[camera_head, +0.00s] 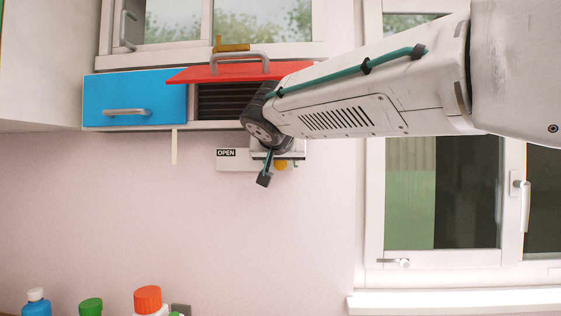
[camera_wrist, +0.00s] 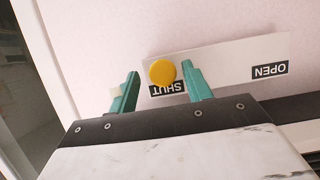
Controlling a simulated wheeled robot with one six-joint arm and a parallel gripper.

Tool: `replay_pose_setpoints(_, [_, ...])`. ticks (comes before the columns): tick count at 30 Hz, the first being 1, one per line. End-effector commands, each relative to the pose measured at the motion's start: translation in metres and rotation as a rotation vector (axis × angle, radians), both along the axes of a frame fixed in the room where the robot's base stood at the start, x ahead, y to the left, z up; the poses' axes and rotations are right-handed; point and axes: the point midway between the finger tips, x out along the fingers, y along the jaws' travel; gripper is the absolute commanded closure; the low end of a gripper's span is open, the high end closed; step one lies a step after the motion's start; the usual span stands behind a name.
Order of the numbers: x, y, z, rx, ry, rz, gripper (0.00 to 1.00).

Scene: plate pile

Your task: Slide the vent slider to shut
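The vent slider is a pale plate (camera_head: 234,165) on the pink wall, with a round yellow knob (camera_head: 281,166). The plate's left end reads OPEN; my arm hides part of its middle. In the wrist view the plate (camera_wrist: 225,65) appears upside down, with the yellow knob (camera_wrist: 162,72) over the edge of the SHUT label, at the opposite end from OPEN. My gripper (camera_wrist: 160,69) is open, its two teal fingers on either side of the knob in this view. The knob looks closer to the right finger; whether they touch is unclear.
Above the plate, a red flap (camera_head: 235,72) with a grey handle stands out over a dark slatted opening (camera_head: 222,105). A blue drawer front (camera_head: 135,98) is beside it. A window (camera_head: 440,195) is at the right. Bottles (camera_head: 148,300) stand at the lower left.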

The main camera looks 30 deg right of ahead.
Motion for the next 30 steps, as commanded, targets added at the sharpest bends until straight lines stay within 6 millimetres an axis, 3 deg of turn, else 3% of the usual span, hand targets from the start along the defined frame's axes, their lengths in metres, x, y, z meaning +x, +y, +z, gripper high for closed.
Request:
replay_pose_setpoints(5, [-0.003, 0.003, 0.002, 0.001, 0.0, 0.002, 0.51])
replay_pose_setpoints(18, [-0.05, 0.04, 0.027, 0.0, -0.001, 0.002, 0.51])
replay_pose_setpoints(30, [-0.056, 0.044, 0.03, 0.0, 0.0, -0.001, 0.51])
